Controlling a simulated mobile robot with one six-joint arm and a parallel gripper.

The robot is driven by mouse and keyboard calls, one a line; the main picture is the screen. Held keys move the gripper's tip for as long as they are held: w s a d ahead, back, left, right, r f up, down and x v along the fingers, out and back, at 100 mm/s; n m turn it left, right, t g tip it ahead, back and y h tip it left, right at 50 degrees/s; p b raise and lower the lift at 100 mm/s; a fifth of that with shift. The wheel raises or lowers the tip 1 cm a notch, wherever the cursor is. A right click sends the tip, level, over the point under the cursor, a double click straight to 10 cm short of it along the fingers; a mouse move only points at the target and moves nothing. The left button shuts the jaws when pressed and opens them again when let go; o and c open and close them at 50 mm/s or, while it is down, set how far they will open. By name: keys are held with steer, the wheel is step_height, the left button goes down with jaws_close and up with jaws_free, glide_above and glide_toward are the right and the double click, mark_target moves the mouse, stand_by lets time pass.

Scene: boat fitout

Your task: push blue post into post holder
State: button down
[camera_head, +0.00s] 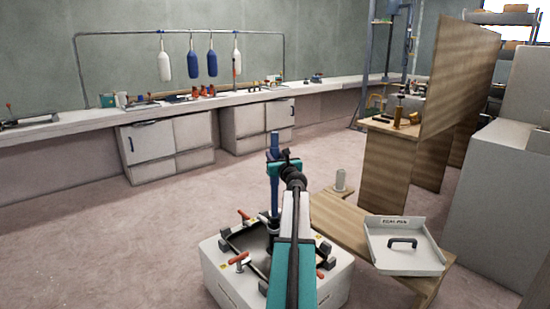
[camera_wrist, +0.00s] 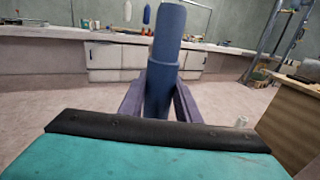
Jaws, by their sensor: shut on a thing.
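The blue post (camera_head: 274,178) stands roughly upright in the head view, above a white box-shaped unit (camera_head: 222,277) with red-handled clamps. My gripper (camera_head: 281,160) is shut on the post near its upper part. In the wrist view the blue post (camera_wrist: 166,62) rises between the two purple fingers of my gripper (camera_wrist: 158,105), leaning slightly to the right in the picture. The post's lower end is partly behind my arm and the unit's fittings. I cannot tell whether it sits in a post holder, and no holder is clearly seen.
A long counter (camera_head: 75,125) runs along the back wall. The floor at left is clear.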

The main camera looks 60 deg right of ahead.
stand_by(0.4)
steer(key=w+a+n+t+y+p, duration=0.1)
steer(key=w+a+n+y+p, duration=0.35)
steer(key=a, duration=0.85)
steer(key=w+a+f+n+t+y+p, duration=0.15)
steer(key=w+a+y+p, duration=0.3)
steer(key=w+a, duration=0.55)
steer(key=w+a+n+t+y+p, duration=0.25)
steer(key=w+a+y, duration=0.25)
steer(key=a, duration=1)
steer(key=s+a+r+n+g+y+p, duration=0.2)
steer(key=a+n+y+p, duration=0.1)
steer(key=a, duration=1)
steer(key=s+a+r+n+g+y+p, duration=0.2)
steer(key=a+n+g+y+p, duration=0.1)
steer(key=a, duration=1.1)
steer(key=s+a+r+n+g+y+p, duration=0.2)
steer(key=a+y+p, duration=0.4)
steer(key=a, duration=0.7)
steer(key=shift+s+a+r+n+g+y, duration=0.25)
steer(key=shift+s+n+g, duration=0.3)
steer(key=shift+n, duration=0.7)
steer(key=shift+w+d, duration=0.1)
steer(key=shift+w, duration=0.05)
